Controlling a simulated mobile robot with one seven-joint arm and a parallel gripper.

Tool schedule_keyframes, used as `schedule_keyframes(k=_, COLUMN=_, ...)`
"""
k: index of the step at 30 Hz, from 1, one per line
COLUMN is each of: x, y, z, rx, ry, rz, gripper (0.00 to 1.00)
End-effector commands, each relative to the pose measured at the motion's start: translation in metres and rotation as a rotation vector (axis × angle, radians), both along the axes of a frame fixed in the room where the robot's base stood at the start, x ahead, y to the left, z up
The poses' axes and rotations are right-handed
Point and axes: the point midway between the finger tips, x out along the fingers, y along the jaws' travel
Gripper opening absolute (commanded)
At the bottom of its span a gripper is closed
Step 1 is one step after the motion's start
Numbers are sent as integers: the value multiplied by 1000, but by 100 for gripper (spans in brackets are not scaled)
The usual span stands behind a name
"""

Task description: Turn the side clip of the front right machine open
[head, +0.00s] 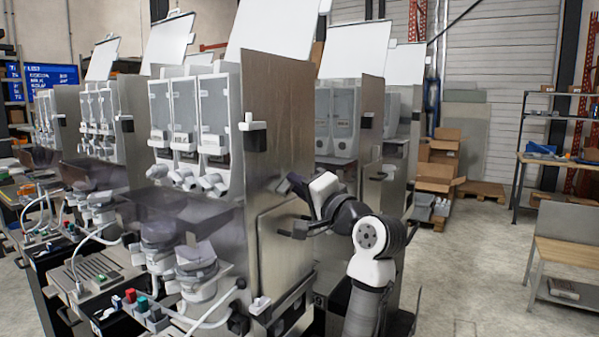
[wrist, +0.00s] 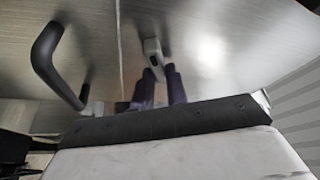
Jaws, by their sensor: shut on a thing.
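The front right machine (head: 285,125) shows its tall steel side panel in the head view. My gripper (head: 312,192) is against this side, and its fingertips are hard to make out there. In the wrist view a small light-grey side clip (wrist: 152,48) with a dark slot sits on the steel, close to a panel seam. The two dark purple fingers of my gripper (wrist: 160,72) are closed around the clip's lower end. Whether the clip is turned is hard to tell.
A black bar handle (wrist: 48,62) stands out from the panel left of the clip. Another white and black clip (head: 253,124) is higher on the machine's front edge. More machines stand left and behind. Open floor (head: 470,255) and a wooden bench (head: 565,250) lie right.

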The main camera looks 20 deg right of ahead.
Motion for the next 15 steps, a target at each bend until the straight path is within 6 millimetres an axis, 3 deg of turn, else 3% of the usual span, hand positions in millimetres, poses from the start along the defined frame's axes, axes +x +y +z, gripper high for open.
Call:
schedule_keyframes(k=1, x=0, y=0, z=7, rx=35, ry=26, rz=0, gripper=0)
schedule_keyframes(k=15, x=-1, y=1, z=8, rx=294, ry=227, rz=0, gripper=0)
